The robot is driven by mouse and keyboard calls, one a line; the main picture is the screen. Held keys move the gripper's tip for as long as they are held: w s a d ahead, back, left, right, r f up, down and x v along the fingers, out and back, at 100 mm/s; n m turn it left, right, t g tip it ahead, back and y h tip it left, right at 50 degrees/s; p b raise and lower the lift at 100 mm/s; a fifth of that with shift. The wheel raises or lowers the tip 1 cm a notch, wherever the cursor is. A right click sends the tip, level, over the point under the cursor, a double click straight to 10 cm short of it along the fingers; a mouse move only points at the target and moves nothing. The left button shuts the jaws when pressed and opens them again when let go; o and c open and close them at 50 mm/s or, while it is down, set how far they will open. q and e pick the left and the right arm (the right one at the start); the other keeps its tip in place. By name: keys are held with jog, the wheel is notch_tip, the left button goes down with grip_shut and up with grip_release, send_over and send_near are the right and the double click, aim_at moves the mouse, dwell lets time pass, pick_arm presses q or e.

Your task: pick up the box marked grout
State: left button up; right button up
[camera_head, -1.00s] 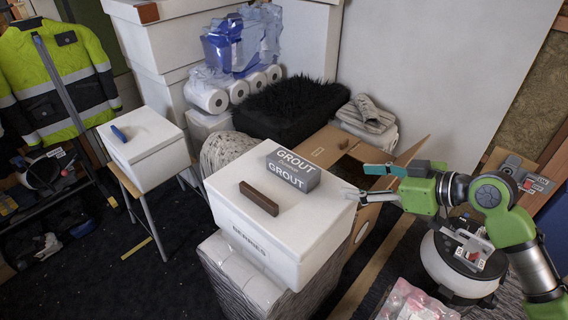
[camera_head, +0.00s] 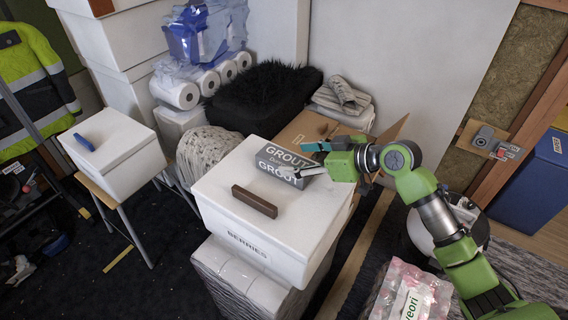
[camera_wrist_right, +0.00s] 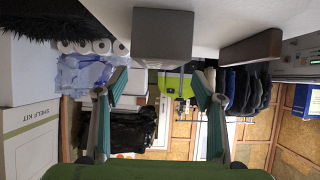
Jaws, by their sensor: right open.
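The grey box marked GROUT (camera_head: 276,167) lies on the lid of a white box labelled BERRIES (camera_head: 222,190). My right gripper (camera_head: 309,159) is open at the box's right end, with its fingers spread and nothing held. In the right wrist view, which looks upside down, the grey box (camera_wrist_right: 162,36) is centred just ahead of the open fingers (camera_wrist_right: 160,80). I cannot tell whether the fingertips touch it. Part of its right end is hidden by the gripper in the head view. My left gripper is not in view.
A brown block (camera_head: 254,201) lies on the same lid, in front of the grout box. An open cardboard box (camera_head: 300,130) and a black furry item (camera_head: 262,98) stand behind. A white box (camera_head: 110,146) on a stand is at left.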

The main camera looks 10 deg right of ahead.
aim_at(288, 160)
jog(key=x, duration=0.3)
jog(key=p+x, duration=0.1)
jog(key=x, duration=0.1)
jog(key=shift+w+f, duration=0.15)
jog(key=shift+f, duration=0.4)
jog(key=c, duration=1.6)
jog(key=shift+r, duration=0.1)
